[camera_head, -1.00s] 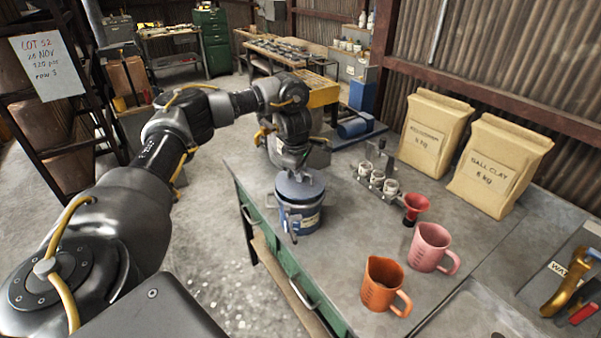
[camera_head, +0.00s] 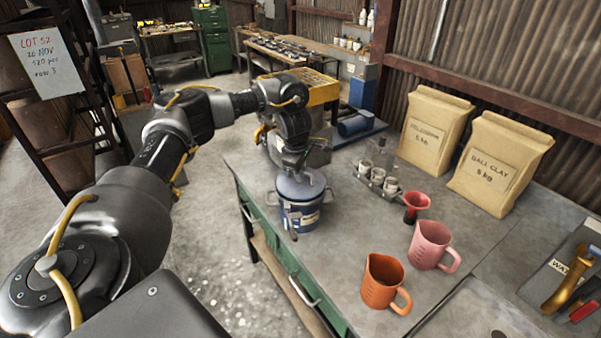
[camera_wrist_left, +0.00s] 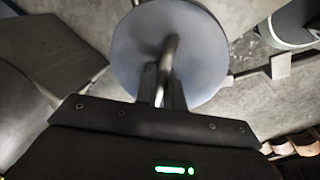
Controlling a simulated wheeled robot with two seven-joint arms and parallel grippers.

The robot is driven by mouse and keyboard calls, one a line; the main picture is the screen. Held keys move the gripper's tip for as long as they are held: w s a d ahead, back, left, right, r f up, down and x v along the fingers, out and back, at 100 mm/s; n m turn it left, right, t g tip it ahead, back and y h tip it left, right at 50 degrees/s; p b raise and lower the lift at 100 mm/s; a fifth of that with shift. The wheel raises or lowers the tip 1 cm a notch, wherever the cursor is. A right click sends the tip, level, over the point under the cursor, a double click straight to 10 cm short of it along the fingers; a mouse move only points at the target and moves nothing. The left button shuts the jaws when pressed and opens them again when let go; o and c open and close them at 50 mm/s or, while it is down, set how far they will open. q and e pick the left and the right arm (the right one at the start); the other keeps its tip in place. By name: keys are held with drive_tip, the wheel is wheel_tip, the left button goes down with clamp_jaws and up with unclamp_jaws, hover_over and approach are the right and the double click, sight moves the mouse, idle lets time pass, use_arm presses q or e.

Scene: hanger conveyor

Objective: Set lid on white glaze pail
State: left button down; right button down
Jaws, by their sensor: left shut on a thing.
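A blue pail (camera_head: 301,219) with a pale label and a wire handle stands on the workbench near its left edge. A round blue-grey lid (camera_head: 290,187) is over its top in the head view; I cannot tell if it touches the rim. My left gripper (camera_head: 301,176) is shut on the lid's handle from above. In the left wrist view the lid (camera_wrist_left: 193,62) is a broad disc, with its metal bar handle (camera_wrist_left: 168,62) between the fingers, and it hides what lies below. My right gripper is not in view.
The workbench (camera_head: 345,225) has a rack of white cups (camera_head: 377,178), a red funnel (camera_head: 416,204), an orange jug (camera_head: 382,284) and a pink jug (camera_head: 431,246) to the pail's right. Clay bags (camera_head: 497,165) stand behind. The bench just right of the pail is clear.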

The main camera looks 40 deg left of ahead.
sight(298, 185)
use_arm(q)
drive_tip(key=shift+f, duration=0.5)
idle(0.4)
idle(0.5)
drive_tip(key=c, duration=1.7)
unclamp_jaws()
drive_tip(key=shift+c, duration=0.2)
drive_tip(key=o, duration=0.6)
drive_tip(key=r, duration=0.3)
drive_tip(key=s+r, duration=0.1)
drive_tip(key=r, duration=0.3)
drive_tip(key=s+r, duration=0.1)
drive_tip(key=r, duration=0.2)
drive_tip(key=shift+d+r, duration=0.3)
